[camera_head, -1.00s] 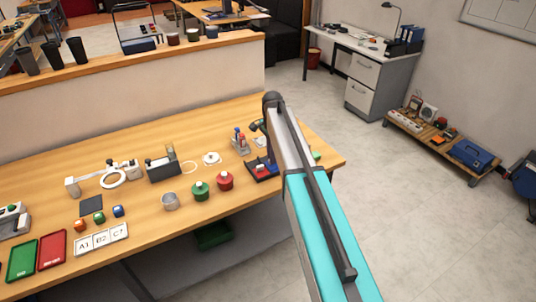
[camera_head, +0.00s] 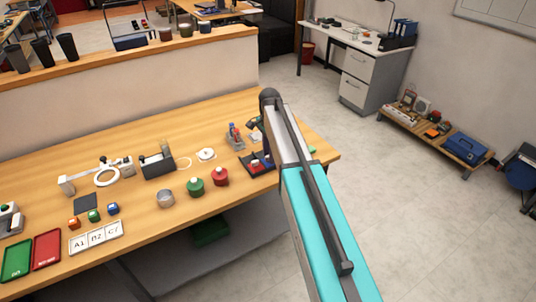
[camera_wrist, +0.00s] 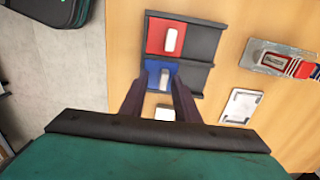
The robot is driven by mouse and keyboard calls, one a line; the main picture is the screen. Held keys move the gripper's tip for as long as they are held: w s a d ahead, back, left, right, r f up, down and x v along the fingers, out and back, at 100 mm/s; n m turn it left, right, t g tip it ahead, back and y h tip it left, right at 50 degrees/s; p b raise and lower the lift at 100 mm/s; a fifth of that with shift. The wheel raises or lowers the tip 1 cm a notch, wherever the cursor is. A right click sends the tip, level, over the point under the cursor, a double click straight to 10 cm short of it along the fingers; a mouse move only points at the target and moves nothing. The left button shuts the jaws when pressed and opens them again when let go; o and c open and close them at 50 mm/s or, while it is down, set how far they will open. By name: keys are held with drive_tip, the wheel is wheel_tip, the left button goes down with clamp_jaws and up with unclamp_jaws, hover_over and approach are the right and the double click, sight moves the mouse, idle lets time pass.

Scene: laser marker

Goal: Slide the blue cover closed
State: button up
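A dark two-channel fixture (camera_wrist: 204,40) lies on the wooden table; it also shows in the head view (camera_head: 246,160). Its blue cover (camera_wrist: 152,68) has a small white handle (camera_wrist: 164,78) and sits at the left of its channel, with bare dark channel to its right. A red cover (camera_wrist: 158,37) with a white handle sits in the parallel channel above it. My gripper (camera_wrist: 159,88) is open and points at the blue cover. Its fingertips are apart, close to the handle's lower end; contact cannot be told. A white block (camera_wrist: 165,113) shows between the fingers.
A grey holder with red and blue items (camera_wrist: 278,60) and a white plate (camera_wrist: 240,106) lie right of the fixture. The table edge is nearby.

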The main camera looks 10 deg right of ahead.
drive_tip(key=shift+w+r+b, duration=0.1)
drive_tip(key=shift+r+b, duration=0.3)
drive_tip(key=shift+r, duration=0.65)
wheel_tip(320, 180, up, 12)
drive_tip(key=b, duration=0.3)
drive_tip(key=shift+f, duration=0.15)
drive_tip(key=shift+f, duration=0.1)
